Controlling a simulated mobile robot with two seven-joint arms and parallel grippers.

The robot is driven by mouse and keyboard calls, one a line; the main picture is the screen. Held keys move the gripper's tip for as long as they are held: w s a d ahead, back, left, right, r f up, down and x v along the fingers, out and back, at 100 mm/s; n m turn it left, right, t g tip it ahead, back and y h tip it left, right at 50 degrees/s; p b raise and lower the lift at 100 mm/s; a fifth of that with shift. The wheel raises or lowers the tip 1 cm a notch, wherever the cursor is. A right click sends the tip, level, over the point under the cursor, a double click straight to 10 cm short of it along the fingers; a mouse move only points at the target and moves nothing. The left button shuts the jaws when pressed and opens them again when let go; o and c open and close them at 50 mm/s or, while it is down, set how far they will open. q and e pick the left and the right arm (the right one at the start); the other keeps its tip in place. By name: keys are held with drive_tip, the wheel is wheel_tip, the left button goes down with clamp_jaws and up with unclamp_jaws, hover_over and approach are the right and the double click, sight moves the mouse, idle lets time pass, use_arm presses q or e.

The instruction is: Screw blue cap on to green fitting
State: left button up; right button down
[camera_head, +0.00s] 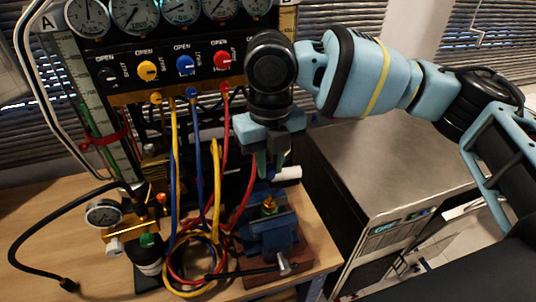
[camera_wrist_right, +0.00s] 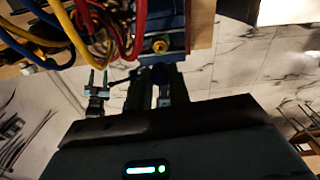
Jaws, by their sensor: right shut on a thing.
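My right gripper (camera_head: 271,168) points down in the head view, above and close to the blue vise (camera_head: 282,236). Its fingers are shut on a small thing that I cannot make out. A small brass fitting (camera_head: 269,205) stands in the vise below the fingertips; its top also shows in the wrist view as a yellow ring (camera_wrist_right: 160,45). I cannot tell whether it is the green fitting. A green-topped part (camera_head: 149,240) sits further left. A teal two-pronged shape (camera_wrist_right: 97,88) in the wrist view may be my left gripper.
Yellow, blue and red hoses (camera_head: 197,245) hang down and coil left of the vise. A gauge panel (camera_head: 165,65) with coloured knobs stands behind. A small gauge (camera_head: 103,213) and a black hose (camera_head: 40,225) are at left. A metal cabinet (camera_head: 385,160) stands at right.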

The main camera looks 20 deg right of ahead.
sight(270, 195)
drive_tip(key=shift+r+n, duration=0.1)
drive_tip(key=shift+n, duration=0.2)
use_arm(q)
drive_tip(key=shift+s, duration=0.1)
use_arm(e)
drive_tip(key=shift+f+b, duration=0.35)
drive_tip(key=shift+f, duration=2)
use_arm(q)
drive_tip(key=shift+s+d+f, duration=0.15)
drive_tip(key=shift+s+f, duration=0.3)
drive_tip(key=shift+f, duration=0.1)
use_arm(e)
drive_tip(key=shift+f, duration=0.25)
use_arm(q)
drive_tip(key=shift+w+r, duration=0.4)
drive_tip(key=shift+r, duration=0.05)
drive_tip(key=shift+s+f, duration=0.35)
drive_tip(key=shift+f, duration=0.05)
use_arm(e)
drive_tip(key=shift+f, duration=1.25)
use_arm(q)
drive_tip(key=shift+r, duration=0.1)
use_arm(e)
drive_tip(key=shift+f, duration=0.15)
use_arm(q)
drive_tip(key=shift+w, duration=0.1)
